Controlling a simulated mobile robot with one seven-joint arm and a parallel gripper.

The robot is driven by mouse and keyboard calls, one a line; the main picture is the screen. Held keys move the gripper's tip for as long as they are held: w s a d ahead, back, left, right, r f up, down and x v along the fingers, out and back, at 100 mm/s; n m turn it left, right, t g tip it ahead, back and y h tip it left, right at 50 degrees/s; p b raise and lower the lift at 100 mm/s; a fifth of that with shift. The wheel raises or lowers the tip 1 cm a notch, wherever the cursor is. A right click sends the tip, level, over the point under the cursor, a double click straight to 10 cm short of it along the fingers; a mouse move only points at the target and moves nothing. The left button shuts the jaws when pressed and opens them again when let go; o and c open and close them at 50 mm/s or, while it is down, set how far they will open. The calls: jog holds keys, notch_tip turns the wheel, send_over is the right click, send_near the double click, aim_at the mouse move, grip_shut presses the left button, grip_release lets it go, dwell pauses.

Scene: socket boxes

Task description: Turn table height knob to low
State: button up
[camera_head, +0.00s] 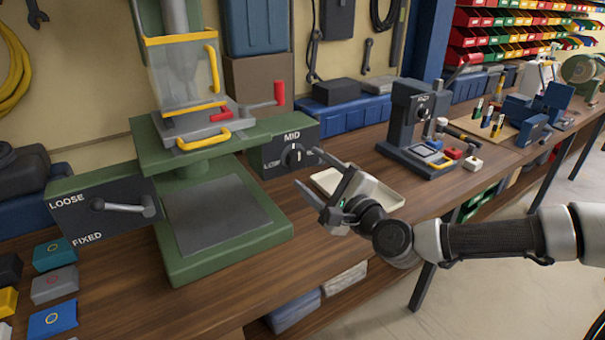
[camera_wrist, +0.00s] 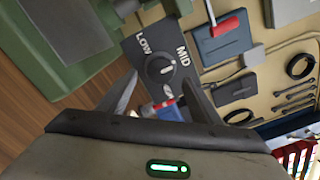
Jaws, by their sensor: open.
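The table height knob (camera_head: 292,157) is a dark round knob on a grey panel (camera_head: 309,133) at the right side of the green machine. The panel reads MID above the knob and LOW to its left. In the wrist view the knob (camera_wrist: 160,69) lies ahead, between and beyond my fingers, and its white mark appears to point toward MID. My gripper (camera_head: 308,168) is open and empty, just right of the knob in the head view, fingers facing it. In the wrist view my gripper (camera_wrist: 160,76) shows both fingers apart. No contact with the knob is visible.
The green machine (camera_head: 222,262) has a red-handled lever (camera_head: 279,93) above the panel. A LOOSE/FIXED box with a lever (camera_head: 125,208) is at left. A pale tray (camera_head: 382,193) lies behind my gripper. A smaller dark press (camera_head: 405,120) stands farther right.

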aim_at(300, 161)
jog(key=shift+x, duration=2.2)
jog(key=shift+c, duration=0.3)
jog(key=c, duration=1)
